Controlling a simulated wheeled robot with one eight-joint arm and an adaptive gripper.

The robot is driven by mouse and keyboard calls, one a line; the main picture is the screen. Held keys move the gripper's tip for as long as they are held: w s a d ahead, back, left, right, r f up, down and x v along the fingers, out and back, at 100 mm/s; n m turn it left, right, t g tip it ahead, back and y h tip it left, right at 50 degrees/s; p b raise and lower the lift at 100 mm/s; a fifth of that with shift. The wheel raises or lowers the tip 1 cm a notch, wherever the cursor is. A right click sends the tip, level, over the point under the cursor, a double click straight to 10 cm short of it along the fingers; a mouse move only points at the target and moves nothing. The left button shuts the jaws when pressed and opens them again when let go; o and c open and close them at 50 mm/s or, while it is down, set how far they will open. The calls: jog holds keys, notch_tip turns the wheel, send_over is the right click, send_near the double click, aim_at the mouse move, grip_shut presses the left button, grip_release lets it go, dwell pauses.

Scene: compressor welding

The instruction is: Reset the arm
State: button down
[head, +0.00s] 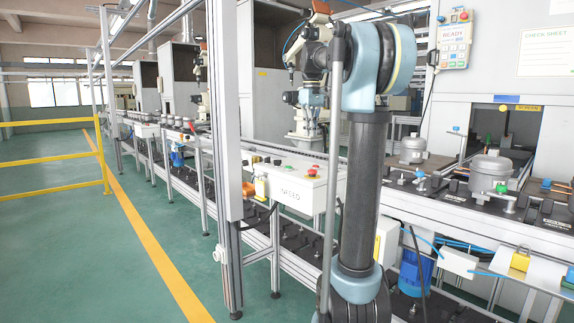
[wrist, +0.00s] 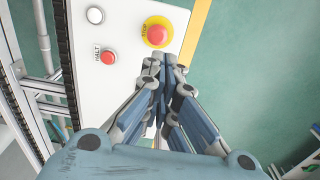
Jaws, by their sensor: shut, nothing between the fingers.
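My gripper (wrist: 166,62) shows in the wrist view with its fingers together and nothing between them. Its tips overlap the edge of a white control panel in the picture, just below a red stop button (wrist: 157,31) on a yellow ring. I cannot tell whether the tips touch the panel. My arm (head: 362,190) rises upright through the middle of the head view. My gripper is not visible in the head view.
The panel (wrist: 108,20) also has a smaller red button (wrist: 107,58) and a white one (wrist: 95,15). Metal posts (head: 225,130) and a conveyor line with compressors (head: 489,174) stand close by. A yellow railing (head: 50,159) is at left. Green floor there is clear.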

jog(key=s+f+m+t, duration=0.2)
jog(key=s+f+m, duration=0.4)
jog(key=s+f, duration=2.8)
notch_tip(320, 180, down, 3)
jog(key=shift+s+d+f+m, duration=0.15)
jog(key=shift+s+d+m, duration=0.15)
jog(key=shift+s+m, duration=0.1)
jog(key=shift+w+f, duration=0.2)
jog(key=shift+w, duration=0.25)
